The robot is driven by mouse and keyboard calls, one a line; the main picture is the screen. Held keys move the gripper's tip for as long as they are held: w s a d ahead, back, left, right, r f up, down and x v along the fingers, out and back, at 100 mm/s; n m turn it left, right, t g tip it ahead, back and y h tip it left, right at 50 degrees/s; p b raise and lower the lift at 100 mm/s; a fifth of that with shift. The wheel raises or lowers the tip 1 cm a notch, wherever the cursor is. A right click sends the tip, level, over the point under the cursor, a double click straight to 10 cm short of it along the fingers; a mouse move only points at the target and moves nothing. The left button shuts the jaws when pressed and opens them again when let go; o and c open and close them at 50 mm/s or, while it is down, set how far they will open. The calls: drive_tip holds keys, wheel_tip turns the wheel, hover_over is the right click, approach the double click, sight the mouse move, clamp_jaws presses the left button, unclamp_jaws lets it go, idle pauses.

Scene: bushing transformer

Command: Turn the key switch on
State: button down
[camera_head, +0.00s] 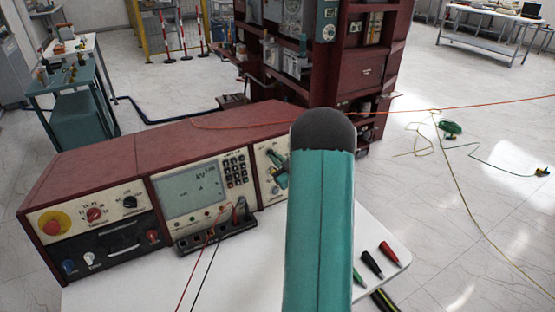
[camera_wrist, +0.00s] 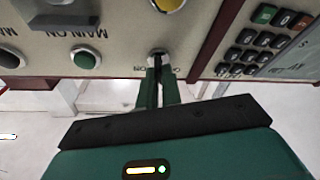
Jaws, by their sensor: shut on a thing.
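The key switch (camera_wrist: 157,54) is on the pale panel in the wrist view, with a dark key standing out of it and lettering, partly readable as "ON", beside it. My gripper (camera_wrist: 158,75) has its two narrow green fingers shut on the key. The fingers cover most of the key, so its exact angle is hard to tell. In the head view, my gripper (camera_head: 281,164) is at the right-hand panel of the red console (camera_head: 110,158); my arm hides part of this panel, and the key cannot be made out there.
In the wrist view, a green button (camera_wrist: 86,59) by "MAIN ON", a yellow lamp (camera_wrist: 168,4) and a keypad (camera_wrist: 262,42) surround the switch. In the head view, red and black leads hang before the console, and probes (camera_head: 372,263) lie on the white table (camera_head: 235,280).

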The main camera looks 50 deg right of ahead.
drive_tip(key=m+g+h, duration=0.1)
drive_tip(key=m+h, duration=0.1)
drive_tip(key=m, duration=0.3)
drive_tip(key=m+g+h, duration=0.1)
drive_tip(key=m, duration=0.5)
drive_tip(key=m+g+h, duration=0.1)
drive_tip(key=m+h, duration=0.1)
drive_tip(key=m, duration=0.3)
drive_tip(key=shift+a+h, duration=0.3)
drive_tip(key=shift+a, duration=0.1)
drive_tip(key=shift+w+m, duration=0.1)
drive_tip(key=shift+m, duration=0.2)
drive_tip(key=c, duration=1.6)
unclamp_jaws()
drive_tip(key=shift+r, duration=0.1)
drive_tip(key=v, duration=1.4)
drive_tip(key=shift+w, duration=0.1)
